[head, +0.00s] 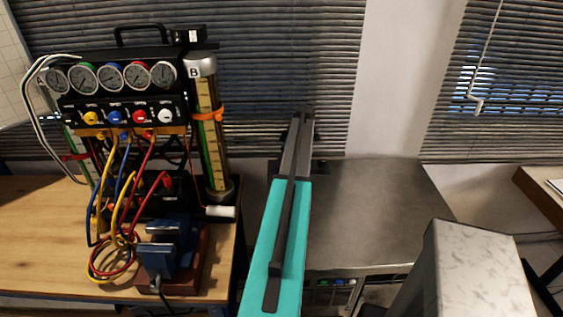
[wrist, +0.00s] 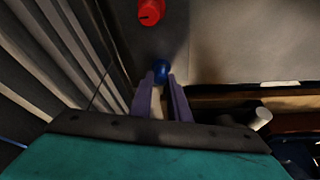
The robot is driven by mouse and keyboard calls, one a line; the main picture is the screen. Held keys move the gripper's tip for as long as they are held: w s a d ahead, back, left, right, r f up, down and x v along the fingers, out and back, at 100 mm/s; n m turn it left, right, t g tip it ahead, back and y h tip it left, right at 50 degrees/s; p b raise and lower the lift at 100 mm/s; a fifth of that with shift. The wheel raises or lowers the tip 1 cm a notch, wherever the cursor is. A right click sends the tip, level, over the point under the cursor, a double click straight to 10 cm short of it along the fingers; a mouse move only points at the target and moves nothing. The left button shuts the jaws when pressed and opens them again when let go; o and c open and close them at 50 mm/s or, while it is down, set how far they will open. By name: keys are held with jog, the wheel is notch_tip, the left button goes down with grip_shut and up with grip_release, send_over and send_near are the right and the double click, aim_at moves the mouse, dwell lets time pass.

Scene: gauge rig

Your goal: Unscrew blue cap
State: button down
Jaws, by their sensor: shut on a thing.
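The blue cap (wrist: 161,69) is a small round shape at the fingertips of my gripper (wrist: 162,79) in the wrist view. The two fingers close on either side of it, and my gripper is shut on it. What lies under the cap is hidden by the cap and fingers. A red cap (wrist: 150,12) stands apart from it, farther up in the wrist view. In the head view my own teal arm reaches over the grey table, and I cannot make out the blue cap there.
The grey table (head: 365,215) is largely bare to the right of my arm. The gauge rig (head: 125,90) with hoses stands on the wooden bench (head: 30,230) at left. A white cylinder (head: 220,212) sits at the bench's right edge. Window blinds (head: 270,60) close off the back.

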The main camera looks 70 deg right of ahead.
jog(key=shift+w+a+f+n+y, duration=0.2)
jog(key=shift+w+a+n+y, duration=0.3)
jog(key=shift+n, duration=0.4)
jog(key=shift+r, duration=0.45)
dwell(0.5)
jog(key=shift+r, duration=1.05)
jog(key=shift+s+d+r, duration=0.15)
jog(key=shift+r, duration=0.05)
jog(key=shift+r+p, duration=0.55)
jog(key=shift+r, duration=0.5)
jog(key=shift+r, duration=0.15)
